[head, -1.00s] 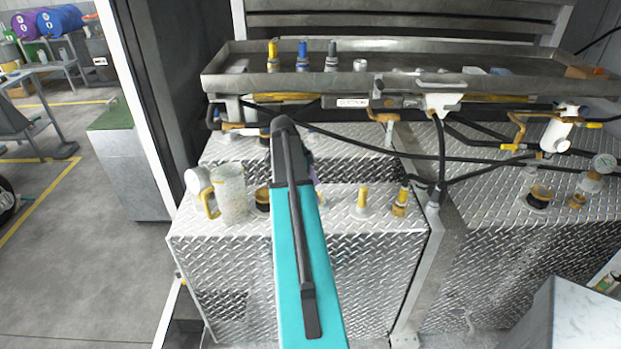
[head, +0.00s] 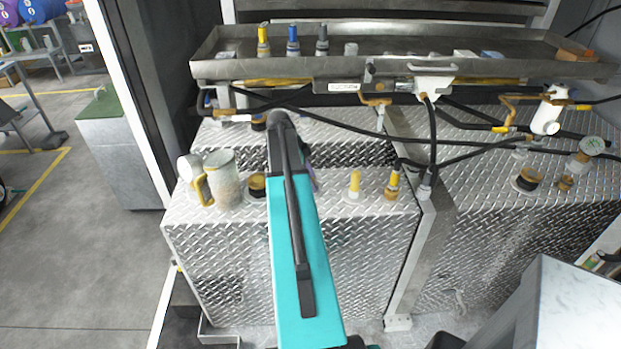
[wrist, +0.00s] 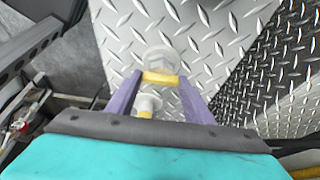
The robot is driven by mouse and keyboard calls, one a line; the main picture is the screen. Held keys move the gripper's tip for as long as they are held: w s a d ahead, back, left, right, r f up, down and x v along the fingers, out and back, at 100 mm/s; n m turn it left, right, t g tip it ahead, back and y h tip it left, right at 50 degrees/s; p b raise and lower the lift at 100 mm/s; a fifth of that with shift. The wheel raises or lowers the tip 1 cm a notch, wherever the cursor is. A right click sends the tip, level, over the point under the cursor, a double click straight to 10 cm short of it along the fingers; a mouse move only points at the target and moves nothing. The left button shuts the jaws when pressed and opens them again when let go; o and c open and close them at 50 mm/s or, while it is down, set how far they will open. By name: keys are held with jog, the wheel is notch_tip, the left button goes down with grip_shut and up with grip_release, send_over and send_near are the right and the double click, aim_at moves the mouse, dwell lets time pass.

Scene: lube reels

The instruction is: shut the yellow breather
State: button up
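In the wrist view a yellow band (wrist: 160,77) with a pale, rounded part beyond it shows between the purple fingers of my gripper (wrist: 160,79). It may be the yellow breather. The fingers stand apart on either side of it; I cannot tell whether they touch it. A smaller pale fitting (wrist: 147,103) with yellow on it shows nearer. In the head view my arm covers most of the gripper. A yellow fitting (head: 354,185) and a yellow-topped fitting (head: 393,183) stand upright on the tank top, right of my arm.
A jug (head: 223,180) and a black-and-amber fitting (head: 257,186) stand left of my arm on the diamond-plate tank (head: 330,260). Behind run black hoses (head: 340,134) and a metal tray (head: 430,68) with yellow, blue and dark-topped items. A pale block (head: 575,310) is at lower right.

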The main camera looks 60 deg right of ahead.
jog(key=shift+w+d+m+y+b, duration=0.15)
jog(key=shift+d+m+y+b, duration=0.15)
jog(key=shift+m, duration=0.6)
jog(key=m+y, duration=0.1)
jog(key=m, duration=0.2)
jog(key=shift+d+m+g+b, duration=0.1)
jog(key=shift+m+g+b, duration=0.3)
jog(key=shift+r+m+y, duration=0.1)
jog(key=shift+m+y, duration=0.2)
jog(key=shift+m, duration=0.1)
jog(key=m+y, duration=0.1)
jog(key=m, duration=0.2)
jog(key=shift+d+b, duration=0.1)
jog(key=shift+b, duration=0.25)
jog(key=shift+m+y, duration=0.7)
jog(key=shift+m, duration=1)
jog(key=shift+d, duration=0.1)
